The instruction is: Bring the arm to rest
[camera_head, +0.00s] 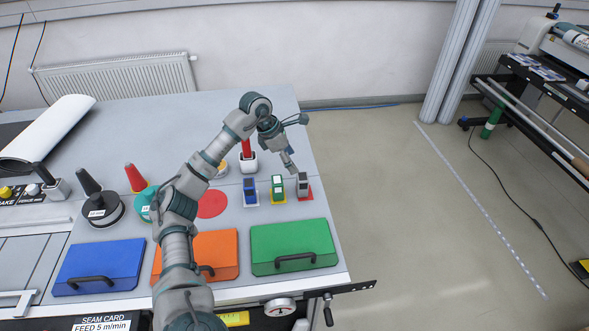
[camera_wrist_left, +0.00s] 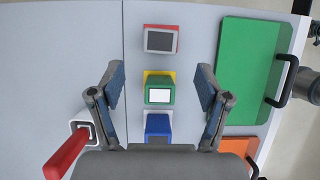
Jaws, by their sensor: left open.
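My left arm reaches across the table in the head view. Its gripper (camera_head: 289,160) is above and behind the small blocks. In the left wrist view the gripper (camera_wrist_left: 161,88) is open, its two fingers apart with nothing held between them. Below it, a green block (camera_wrist_left: 159,96) with a pale top sits on a yellow pad, between the fingers in the picture. A grey block (camera_wrist_left: 160,40) on a red pad and a blue block (camera_wrist_left: 157,124) on a white pad are on either side of it. My right gripper is in neither view.
Blue (camera_head: 98,266), orange (camera_head: 216,248) and green (camera_head: 292,244) cases with handles line the table's front. A red-handled item stands in a white holder (camera_head: 247,162). A flat red disc (camera_head: 212,204) lies near my arm. The floor right of the table is open.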

